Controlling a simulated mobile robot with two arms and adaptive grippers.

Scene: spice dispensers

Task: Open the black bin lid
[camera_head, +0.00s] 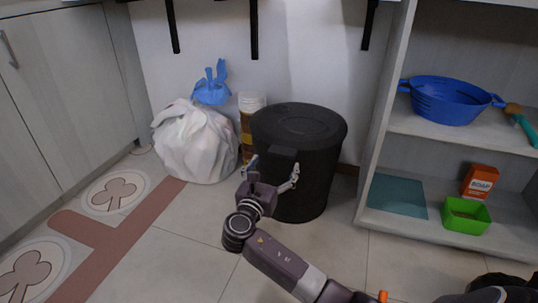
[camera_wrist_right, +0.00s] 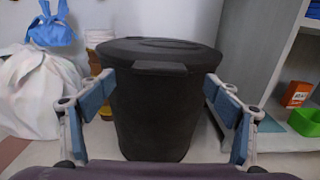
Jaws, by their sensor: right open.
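The black bin (camera_head: 318,180) stands upright on the floor against the wall, with its round lid (camera_head: 300,122) lying shut on top. A handle tab (camera_head: 284,153) sticks out at the lid's front edge. In the right wrist view the bin (camera_wrist_right: 155,115) fills the middle, with the lid (camera_wrist_right: 150,50) and its tab (camera_wrist_right: 160,67) near the top. My right gripper (camera_head: 274,168) is open and empty in front of the tab. In the wrist view its fingers (camera_wrist_right: 160,88) stand wide on either side of the tab, apparently not touching it. My left gripper is not in view.
A tied white bag (camera_head: 195,142) with a blue top (camera_head: 211,84) sits left of the bin. A stack of containers (camera_head: 249,120) stands between them. A shelf unit (camera_head: 385,115) at right holds a blue colander (camera_head: 446,102), a soap box (camera_head: 480,181) and a green tray (camera_head: 465,216). Floor at front left is clear.

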